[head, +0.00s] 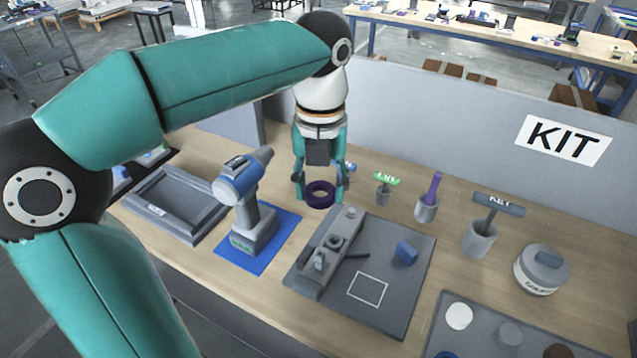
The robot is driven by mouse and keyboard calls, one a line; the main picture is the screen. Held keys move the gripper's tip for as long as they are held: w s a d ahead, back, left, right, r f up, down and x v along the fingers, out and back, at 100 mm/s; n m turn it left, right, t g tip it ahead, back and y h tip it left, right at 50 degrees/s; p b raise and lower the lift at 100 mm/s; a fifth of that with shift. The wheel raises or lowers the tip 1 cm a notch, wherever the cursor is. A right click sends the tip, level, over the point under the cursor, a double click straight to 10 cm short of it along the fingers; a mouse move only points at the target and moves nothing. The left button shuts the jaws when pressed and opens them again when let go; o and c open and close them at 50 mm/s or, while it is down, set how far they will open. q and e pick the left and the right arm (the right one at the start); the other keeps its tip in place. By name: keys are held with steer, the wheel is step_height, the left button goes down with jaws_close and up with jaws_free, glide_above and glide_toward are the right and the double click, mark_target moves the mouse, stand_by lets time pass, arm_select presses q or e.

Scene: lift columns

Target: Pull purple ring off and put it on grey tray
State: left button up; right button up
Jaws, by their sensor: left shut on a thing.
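The dark purple ring (320,203) is between the fingertips of my left gripper (319,194), which is shut on it. The gripper points down and holds the ring behind the grey fixture (318,268); I cannot tell its exact height. No post shows through the ring's hole. A grey tray (206,227) with raised edges and a small label lies at the left, and it looks empty. My right gripper is not in view.
A blue and grey drill (243,190) stands on a blue mat (284,226) between the tray and the ring. The fixture sits on a dark grey board (400,305) with a blue block (406,251). Cups with tools and a lidded round container (540,272) stand at the right.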

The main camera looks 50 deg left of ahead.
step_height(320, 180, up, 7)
steer(key=p, duration=0.7)
stand_by(0.7)
